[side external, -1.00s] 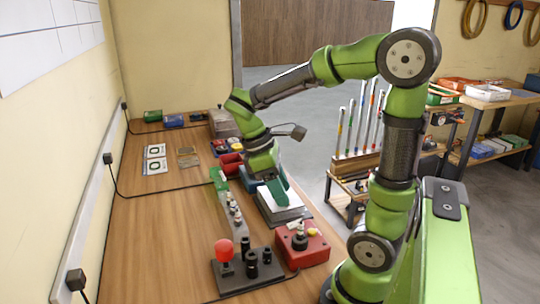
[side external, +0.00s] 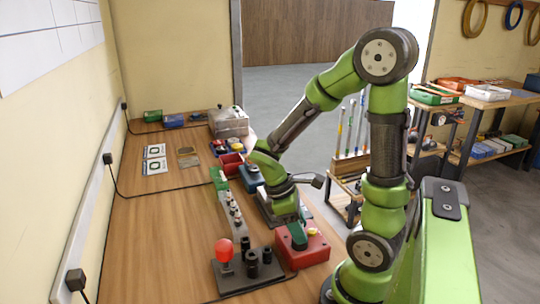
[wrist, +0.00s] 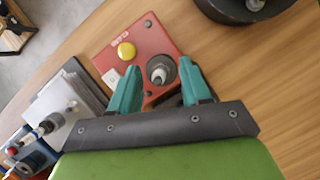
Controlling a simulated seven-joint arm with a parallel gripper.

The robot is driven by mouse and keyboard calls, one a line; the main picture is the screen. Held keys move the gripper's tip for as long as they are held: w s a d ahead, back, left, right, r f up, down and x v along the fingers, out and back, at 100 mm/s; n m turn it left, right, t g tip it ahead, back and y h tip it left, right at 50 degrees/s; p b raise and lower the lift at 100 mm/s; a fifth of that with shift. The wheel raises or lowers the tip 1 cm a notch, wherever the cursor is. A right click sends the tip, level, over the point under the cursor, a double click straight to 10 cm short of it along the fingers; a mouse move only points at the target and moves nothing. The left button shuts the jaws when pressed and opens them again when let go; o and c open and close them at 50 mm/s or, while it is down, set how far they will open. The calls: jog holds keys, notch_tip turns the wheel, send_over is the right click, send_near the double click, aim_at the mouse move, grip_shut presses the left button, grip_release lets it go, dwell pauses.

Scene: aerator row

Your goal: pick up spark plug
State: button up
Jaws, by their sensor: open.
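A spark plug (wrist: 159,75) with a pale tip stands in a dark round socket on the red box (wrist: 137,43). The box has a yellow button and also shows in the side external view (side external: 314,252). My gripper (wrist: 158,84) is open, with its green fingers on either side of the plug in the wrist view. I cannot tell whether they touch it. In the side external view my gripper (side external: 298,238) is low over the red box and hides the plug.
A black plate (side external: 240,279) with a red ball knob and black cylinders stands left of the red box. A grey rail (side external: 229,214) holds several small upright parts. A dark tray (wrist: 86,88) with a white sheet lies beside the box. The wooden bench is clear at left.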

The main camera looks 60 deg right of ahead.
grip_shut()
notch_tip(320, 180, up, 13)
dwell(0.9)
